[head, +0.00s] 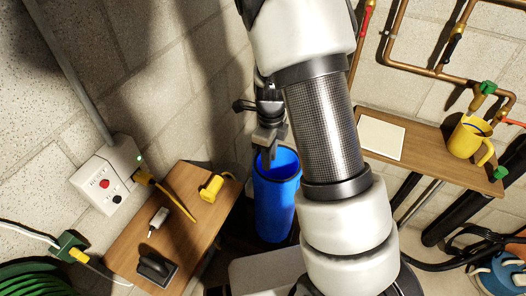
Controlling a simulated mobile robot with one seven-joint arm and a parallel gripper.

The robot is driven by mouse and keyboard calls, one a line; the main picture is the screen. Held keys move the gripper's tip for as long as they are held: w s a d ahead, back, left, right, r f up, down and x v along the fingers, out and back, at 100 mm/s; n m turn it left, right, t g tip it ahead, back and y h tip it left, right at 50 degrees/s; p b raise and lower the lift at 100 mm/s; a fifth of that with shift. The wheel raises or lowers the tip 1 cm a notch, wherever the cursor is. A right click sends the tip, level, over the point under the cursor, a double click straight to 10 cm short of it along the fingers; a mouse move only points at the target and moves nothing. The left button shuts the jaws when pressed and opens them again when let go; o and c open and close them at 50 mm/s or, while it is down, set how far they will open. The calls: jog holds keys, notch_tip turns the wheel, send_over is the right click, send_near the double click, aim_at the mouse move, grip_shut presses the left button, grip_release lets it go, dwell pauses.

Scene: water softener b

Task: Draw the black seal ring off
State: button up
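The black seal ring cannot be made out in the head view. A tall blue open-topped container (275,205) stands upright in the middle, behind and left of my arm. Its dark blue inside shows at the top. My gripper (266,160) is dark grey and points down at the container's left rim, with its tip at or just over the opening. I cannot tell whether it touches the rim or holds anything. Its fingers overlap in this view, so their gap is hidden. My white and grey arm covers the area right of the container.
A left wooden shelf (140,240) holds a yellow plug (213,187), a white item (158,219) and a black block (157,270). A right shelf (425,153) holds a white sheet (381,136) and a yellow mug (469,137). Copper pipes (425,70) run along the right wall.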

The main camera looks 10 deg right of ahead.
aim_at(269, 179)
notch_tip(269, 179, down, 8)
jog(key=b, duration=0.7)
jog(key=shift+s+d+f, duration=0.1)
jog(key=shift+f, duration=0.1)
jog(key=shift+c, duration=0.3)
jog(key=shift+r, duration=0.3)
jog(key=c, duration=0.3)
grip_shut()
jog(key=shift+r, duration=0.15)
jog(key=shift+r+p, duration=0.45)
jog(key=shift+p, duration=0.2)
jog(key=shift+r, duration=0.1)
jog(key=shift+r+p, duration=1.7)
jog(key=shift+p, duration=0.05)
